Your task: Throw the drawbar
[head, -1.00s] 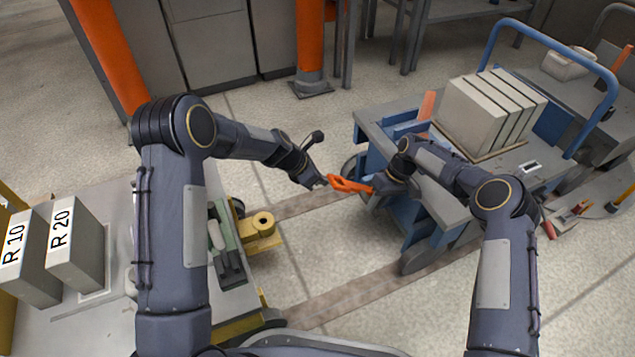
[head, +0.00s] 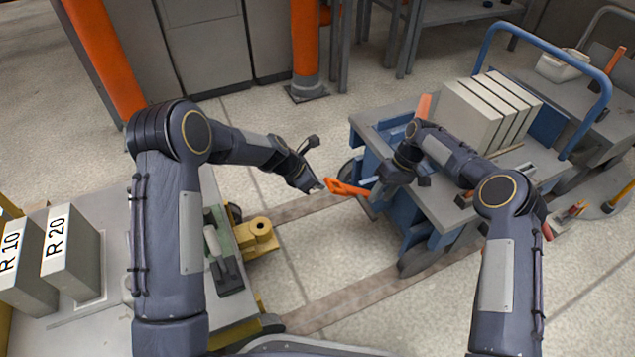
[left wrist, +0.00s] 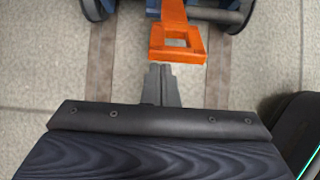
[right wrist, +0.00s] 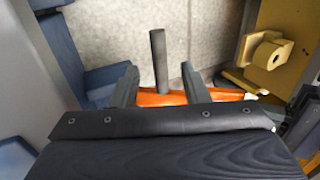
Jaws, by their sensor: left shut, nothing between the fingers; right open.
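The orange drawbar (head: 348,188) sticks out from the blue trolley (head: 415,222) toward the yellow coupling (head: 258,232) on the left cart. Its square eye (left wrist: 178,57) is at its free end. My left gripper (head: 321,187) is shut and empty, just short of the eye; in the left wrist view its fingertips (left wrist: 160,70) lie a little apart from it. My right gripper (head: 374,191) is open by the trolley end of the drawbar. In the right wrist view its fingers (right wrist: 161,82) stand either side of a dark upright rod (right wrist: 158,60), with the orange bar beyond; contact cannot be told.
Grey panels (head: 490,110) stand on the trolley, with a blue push rail (head: 545,45) behind. Blocks marked R 10 (head: 22,265) and R 20 (head: 70,258) stand on the left cart. Open floor lies between the carts.

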